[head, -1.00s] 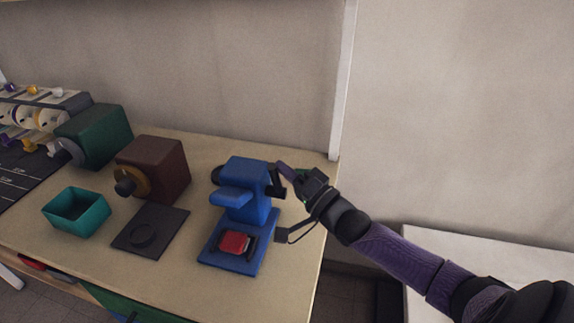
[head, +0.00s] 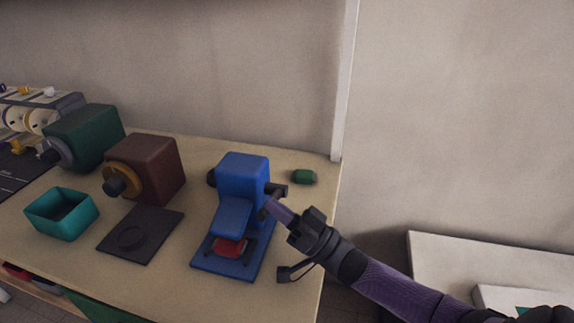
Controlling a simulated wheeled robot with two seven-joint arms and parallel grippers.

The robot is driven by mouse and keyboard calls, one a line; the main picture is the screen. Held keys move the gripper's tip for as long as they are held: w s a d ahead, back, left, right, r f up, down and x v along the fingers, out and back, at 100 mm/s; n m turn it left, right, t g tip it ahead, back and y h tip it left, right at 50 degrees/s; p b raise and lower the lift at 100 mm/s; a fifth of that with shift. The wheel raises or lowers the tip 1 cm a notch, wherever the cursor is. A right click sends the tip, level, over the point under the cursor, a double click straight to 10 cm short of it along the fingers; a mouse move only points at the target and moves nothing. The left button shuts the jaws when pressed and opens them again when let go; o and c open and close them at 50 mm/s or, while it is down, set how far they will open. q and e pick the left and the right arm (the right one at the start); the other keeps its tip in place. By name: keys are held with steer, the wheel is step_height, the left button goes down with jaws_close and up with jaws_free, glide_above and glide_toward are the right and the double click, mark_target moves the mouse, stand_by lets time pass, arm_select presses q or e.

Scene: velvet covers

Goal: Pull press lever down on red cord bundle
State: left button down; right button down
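The blue press (head: 242,178) stands on the right part of the table. Its blue pressing head (head: 231,217) sits low over the red cord bundle (head: 230,246), which lies on the press base and is partly covered. A dark lever (head: 275,189) juts from the press's right side, partly hidden. My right gripper (head: 270,207) reaches in from the right, its purple finger against or very near the lever's lower end. I cannot tell whether it grips the lever or only presses it. My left gripper is out of view.
A small green cylinder (head: 304,177) lies behind my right gripper. Left of the press are a dark flat plate (head: 155,222), a brown machine (head: 160,165), a teal bin (head: 62,231) and a green machine (head: 92,130). The table's right edge is close to the press.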

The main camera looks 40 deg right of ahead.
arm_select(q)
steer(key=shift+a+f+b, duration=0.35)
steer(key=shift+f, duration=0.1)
arm_select(e)
steer(key=shift+s+a+f, duration=0.15)
steer(key=shift+f, duration=0.3)
steer(key=shift+s+a+f, duration=0.1)
steer(key=shift+f, duration=0.35)
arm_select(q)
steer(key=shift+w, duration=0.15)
arm_select(e)
steer(key=shift+f, duration=0.1)
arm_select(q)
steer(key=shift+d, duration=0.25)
